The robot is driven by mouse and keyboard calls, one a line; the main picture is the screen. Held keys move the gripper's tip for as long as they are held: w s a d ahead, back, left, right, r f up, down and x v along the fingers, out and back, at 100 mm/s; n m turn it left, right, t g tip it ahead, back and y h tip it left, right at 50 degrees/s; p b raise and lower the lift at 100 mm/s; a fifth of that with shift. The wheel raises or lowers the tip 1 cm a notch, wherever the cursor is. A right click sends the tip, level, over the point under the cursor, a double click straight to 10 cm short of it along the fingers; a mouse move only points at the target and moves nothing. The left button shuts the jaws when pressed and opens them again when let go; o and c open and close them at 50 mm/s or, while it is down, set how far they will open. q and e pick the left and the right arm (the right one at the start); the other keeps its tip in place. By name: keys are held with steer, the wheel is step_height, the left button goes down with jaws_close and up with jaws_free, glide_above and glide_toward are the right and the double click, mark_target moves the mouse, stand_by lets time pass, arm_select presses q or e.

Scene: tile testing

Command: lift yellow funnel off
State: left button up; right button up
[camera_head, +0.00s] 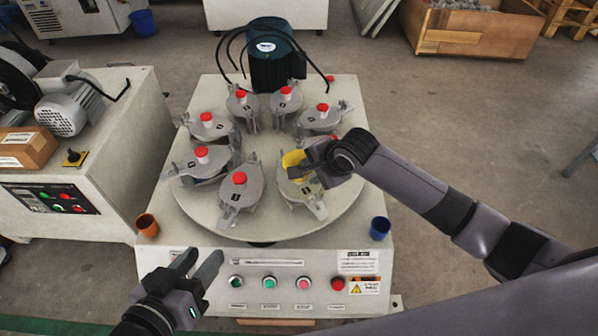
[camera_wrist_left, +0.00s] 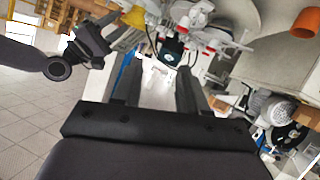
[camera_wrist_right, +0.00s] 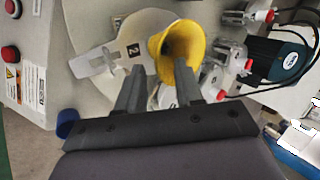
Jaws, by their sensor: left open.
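The yellow funnel (camera_head: 292,162) sits on a grey station of the round turntable (camera_head: 270,225), with its wide mouth up. It also shows in the right wrist view (camera_wrist_right: 178,52) and at the top of the left wrist view (camera_wrist_left: 135,16). My right gripper (camera_head: 312,165) is at the funnel with its fingers apart. In the right wrist view, one fingertip overlaps the mouth and the other lies left of the rim. I cannot tell whether they touch it. My left gripper (camera_head: 198,264) is open and empty, in front of the turntable's front left.
Several grey stations with red caps (camera_head: 239,178) ring the turntable. An orange cup (camera_head: 147,225) stands at the front left corner and a blue cup (camera_head: 380,228) at the front right. A dark green motor (camera_head: 272,60) with black hoses stands behind.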

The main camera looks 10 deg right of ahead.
steer(key=shift+b+x, duration=0.4)
steer(key=shift+x, duration=0.75)
jaws_close()
steer(key=shift+r, duration=0.1)
